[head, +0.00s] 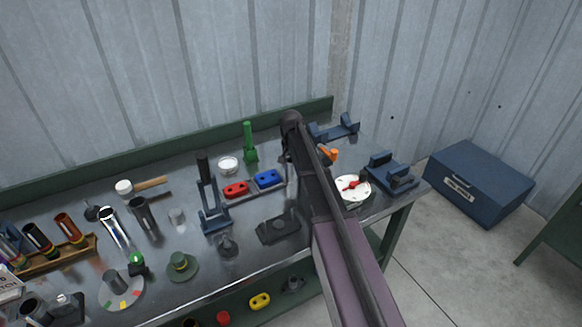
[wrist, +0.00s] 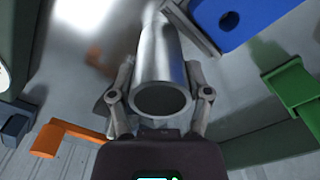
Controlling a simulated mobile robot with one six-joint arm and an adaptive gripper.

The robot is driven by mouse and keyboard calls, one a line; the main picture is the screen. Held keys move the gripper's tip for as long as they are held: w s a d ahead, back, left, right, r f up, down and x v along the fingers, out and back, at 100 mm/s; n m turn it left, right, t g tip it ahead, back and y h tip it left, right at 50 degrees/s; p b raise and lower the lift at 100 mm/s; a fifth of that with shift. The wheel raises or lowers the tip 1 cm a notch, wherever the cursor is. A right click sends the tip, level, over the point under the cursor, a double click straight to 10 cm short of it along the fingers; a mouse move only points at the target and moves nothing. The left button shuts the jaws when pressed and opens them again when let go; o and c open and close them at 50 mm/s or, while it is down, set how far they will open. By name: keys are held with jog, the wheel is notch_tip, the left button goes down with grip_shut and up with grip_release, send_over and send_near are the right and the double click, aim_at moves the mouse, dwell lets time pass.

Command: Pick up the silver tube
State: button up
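The silver tube (wrist: 160,70) shows in the wrist view with its round open end toward the camera. My gripper (wrist: 160,80) has one finger on each side of it, both seeming to press against its wall, so it looks shut on the tube. I cannot tell whether the tube's far end rests on the bench. In the head view my arm hides the gripper and this tube, close behind the orange part (head: 328,154).
A green part (head: 250,142) and blue (head: 268,179) and red (head: 236,190) blocks stand left of my arm on the metal bench (head: 205,262). A white dial (head: 352,190) and dark blue stands (head: 390,175) are to its right. Tubes and tools crowd the left.

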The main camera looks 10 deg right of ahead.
jog(key=shift+a, duration=0.1)
dwell(0.4)
notch_tip(320, 180, up, 10)
jog(key=p, duration=1)
jog(key=shift+f, duration=0.1)
dwell(0.6)
